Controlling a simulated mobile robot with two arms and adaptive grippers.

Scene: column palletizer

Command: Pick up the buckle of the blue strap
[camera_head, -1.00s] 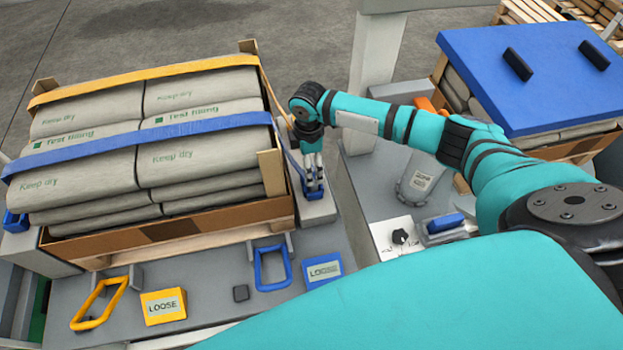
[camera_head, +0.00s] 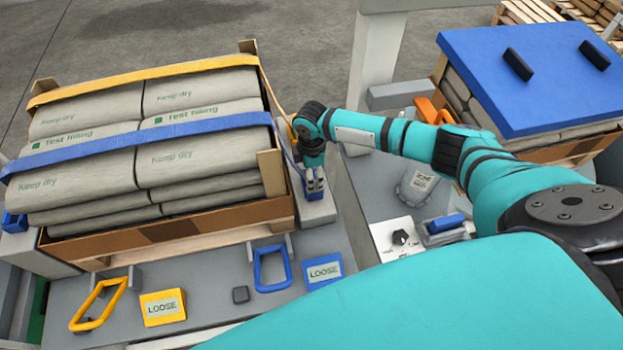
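The blue strap (camera_head: 150,138) runs across the sacks and drops over their right side. Its lower right end goes down beside my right gripper (camera_head: 314,192), which points downward at the grey block to the right of the load. I cannot make out a buckle there; the fingers and wrist cover that spot. The fingers look close together, but whether they hold anything is unclear. A blue fitting (camera_head: 14,222) sits at the strap's left end, low beside the load. My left gripper is out of view.
A yellow strap (camera_head: 150,74) crosses the load behind the blue one. In front are a yellow handle (camera_head: 98,306), a blue handle (camera_head: 272,268) and LOOSE signs in yellow (camera_head: 162,307) and blue (camera_head: 323,271). A blue-covered stack (camera_head: 530,75) stands at right.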

